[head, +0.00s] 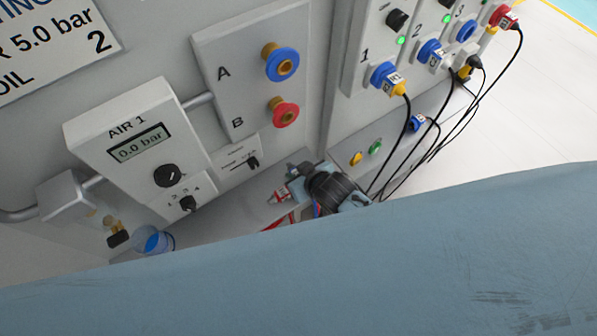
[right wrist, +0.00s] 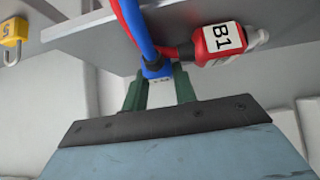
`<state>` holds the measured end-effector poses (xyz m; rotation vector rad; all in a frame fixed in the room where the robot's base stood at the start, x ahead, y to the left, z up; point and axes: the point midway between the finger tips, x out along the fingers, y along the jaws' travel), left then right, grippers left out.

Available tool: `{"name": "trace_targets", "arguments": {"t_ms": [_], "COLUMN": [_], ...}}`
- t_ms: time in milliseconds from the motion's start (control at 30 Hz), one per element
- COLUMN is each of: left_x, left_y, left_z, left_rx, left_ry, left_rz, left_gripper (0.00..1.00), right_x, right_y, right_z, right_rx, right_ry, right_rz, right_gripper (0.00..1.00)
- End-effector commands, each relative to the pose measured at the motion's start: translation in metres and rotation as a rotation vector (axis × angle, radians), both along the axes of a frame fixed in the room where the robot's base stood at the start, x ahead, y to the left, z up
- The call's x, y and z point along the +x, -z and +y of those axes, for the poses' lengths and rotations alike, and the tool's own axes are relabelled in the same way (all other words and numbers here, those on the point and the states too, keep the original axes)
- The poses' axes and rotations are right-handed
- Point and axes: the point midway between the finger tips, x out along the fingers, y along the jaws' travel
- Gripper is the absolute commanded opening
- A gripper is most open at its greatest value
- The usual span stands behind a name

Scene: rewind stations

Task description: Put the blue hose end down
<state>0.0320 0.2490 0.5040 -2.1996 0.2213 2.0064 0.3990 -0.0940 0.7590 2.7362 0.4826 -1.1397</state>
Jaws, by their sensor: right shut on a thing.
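The blue hose end (right wrist: 157,70) is between the green fingers of my right gripper (right wrist: 158,84), which is shut on it. Its blue hose (right wrist: 136,28) runs up and left. The red hose end (right wrist: 222,42), labelled B1, is close beside it at the edge of a grey shelf (right wrist: 95,38). In the head view, my right gripper (head: 293,185) is low by the panel foot, and the red end (head: 278,197) shows there; the fingertips and the blue end are not clear. My left gripper is not in view.
Ports A (head: 282,64), blue, and B (head: 284,113), red, are open on the panel. The AIR 1 box (head: 135,130) reads 0.0 bar. Black cables (head: 410,140) hang from plugs at right. A large blue part of my arm covers the lower view. A yellow padlock (right wrist: 12,40) hangs left.

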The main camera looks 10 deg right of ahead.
Motion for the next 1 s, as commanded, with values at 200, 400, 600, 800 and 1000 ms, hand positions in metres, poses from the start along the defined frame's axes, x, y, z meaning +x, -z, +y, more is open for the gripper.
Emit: {"name": "trace_targets", "arguments": {"t_ms": [200, 400, 600, 800, 1000], "left_x": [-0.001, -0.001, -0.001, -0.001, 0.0], "left_y": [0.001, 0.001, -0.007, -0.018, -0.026], "left_z": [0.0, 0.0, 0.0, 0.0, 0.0], "left_rx": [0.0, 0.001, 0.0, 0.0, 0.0], "left_ry": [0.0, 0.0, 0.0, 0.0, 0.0], "left_rz": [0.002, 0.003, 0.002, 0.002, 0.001], "left_gripper": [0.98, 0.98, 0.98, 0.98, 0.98], "right_x": [0.0, 0.0, -0.012, -0.039, -0.063], "right_y": [0.003, 0.001, -0.014, -0.044, -0.07], "right_z": [0.0, 0.0, -0.005, -0.014, -0.023], "right_rx": [-0.001, 0.0, -0.001, -0.001, 0.0], "right_ry": [0.001, 0.0, 0.0, -0.001, 0.0], "right_rz": [0.001, 0.001, 0.002, 0.001, 0.001], "right_gripper": [0.37, 0.37, 0.37, 0.37, 0.37]}}
